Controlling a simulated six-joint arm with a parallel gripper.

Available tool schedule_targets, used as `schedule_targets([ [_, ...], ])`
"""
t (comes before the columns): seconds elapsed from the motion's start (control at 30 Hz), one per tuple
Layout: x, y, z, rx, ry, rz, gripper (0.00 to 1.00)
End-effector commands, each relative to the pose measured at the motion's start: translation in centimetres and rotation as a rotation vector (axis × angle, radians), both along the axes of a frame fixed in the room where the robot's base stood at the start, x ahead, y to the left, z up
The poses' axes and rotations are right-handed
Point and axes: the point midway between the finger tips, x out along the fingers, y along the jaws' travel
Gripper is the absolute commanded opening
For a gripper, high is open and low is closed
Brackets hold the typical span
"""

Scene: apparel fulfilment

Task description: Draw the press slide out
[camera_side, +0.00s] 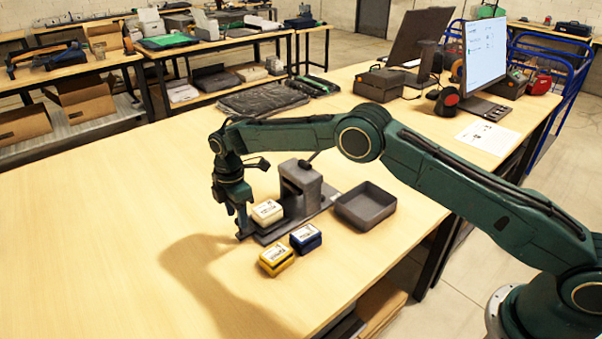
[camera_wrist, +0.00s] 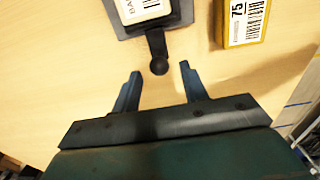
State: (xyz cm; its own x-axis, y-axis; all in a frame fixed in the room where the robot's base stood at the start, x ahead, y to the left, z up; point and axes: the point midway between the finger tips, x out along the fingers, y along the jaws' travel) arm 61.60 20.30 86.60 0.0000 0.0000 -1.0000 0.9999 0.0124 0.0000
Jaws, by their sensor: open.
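The grey press (camera_side: 300,187) stands on a dark base plate on the table. Its slide plate (camera_wrist: 186,13) carries a cream block with a printed label (camera_side: 267,211), in front of the press column on the gripper's side. A short handle with a round dark knob (camera_wrist: 159,67) sticks out from the slide. My gripper (camera_side: 241,231) points down low at this end of the slide. In the wrist view my gripper (camera_wrist: 160,69) is open, with the knob between its fingertips and a gap on each side. The knob is hidden in the side view.
A yellow block (camera_side: 276,259) and a dark blue block (camera_side: 305,238) stand close beside the slide. An empty grey tray (camera_side: 365,205) lies right of the press. The table left of my gripper is clear. A monitor (camera_side: 484,54) stands at the far right.

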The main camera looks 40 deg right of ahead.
Motion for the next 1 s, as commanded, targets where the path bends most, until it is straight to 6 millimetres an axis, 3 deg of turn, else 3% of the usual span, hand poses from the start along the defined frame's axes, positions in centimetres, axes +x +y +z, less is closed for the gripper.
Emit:
schedule_targets([
  [0.5, 0.0, 0.0, 4.2, 0.0, -0.002, 0.0, 0.44],
  [1.0, 0.0, -0.1, 4.9, 0.001, -0.003, -0.006, 0.44],
])
